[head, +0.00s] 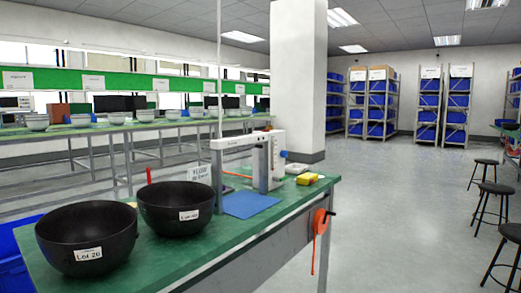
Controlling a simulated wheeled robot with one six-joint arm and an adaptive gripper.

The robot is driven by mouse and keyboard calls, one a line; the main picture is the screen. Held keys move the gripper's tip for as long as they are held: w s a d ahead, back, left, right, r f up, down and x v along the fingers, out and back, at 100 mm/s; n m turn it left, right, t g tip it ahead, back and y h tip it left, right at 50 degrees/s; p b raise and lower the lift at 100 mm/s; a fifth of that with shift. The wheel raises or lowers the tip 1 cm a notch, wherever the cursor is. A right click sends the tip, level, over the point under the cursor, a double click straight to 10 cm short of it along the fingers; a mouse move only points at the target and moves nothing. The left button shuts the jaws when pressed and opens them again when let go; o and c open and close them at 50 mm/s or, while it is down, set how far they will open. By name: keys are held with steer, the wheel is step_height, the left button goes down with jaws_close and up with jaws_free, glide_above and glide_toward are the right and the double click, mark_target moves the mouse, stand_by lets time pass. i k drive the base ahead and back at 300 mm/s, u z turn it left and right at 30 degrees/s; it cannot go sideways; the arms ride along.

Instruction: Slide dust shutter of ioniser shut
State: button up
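A pale grey, bridge-shaped device (246,141) stands at the far end of the green-topped bench (180,262). It has uprights at both sides and a bar across the top. It may be the ioniser, but its label is too small to read. I cannot make out a dust shutter on it or tell how one stands. My gripper is not in view.
Two black bowls, a nearer one (86,236) and a farther one (178,206), fill the bench's near part. A blue mat (250,204) and a yellow item (307,179) lie near the device. An orange reel (320,222) hangs at the bench's edge.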

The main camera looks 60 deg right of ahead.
mark_target(256, 145)
steer(key=z, duration=3.35)
steer(key=k, duration=0.95)
steer(key=u, duration=1)
steer(key=i, duration=1)
steer(key=z, duration=0.05)
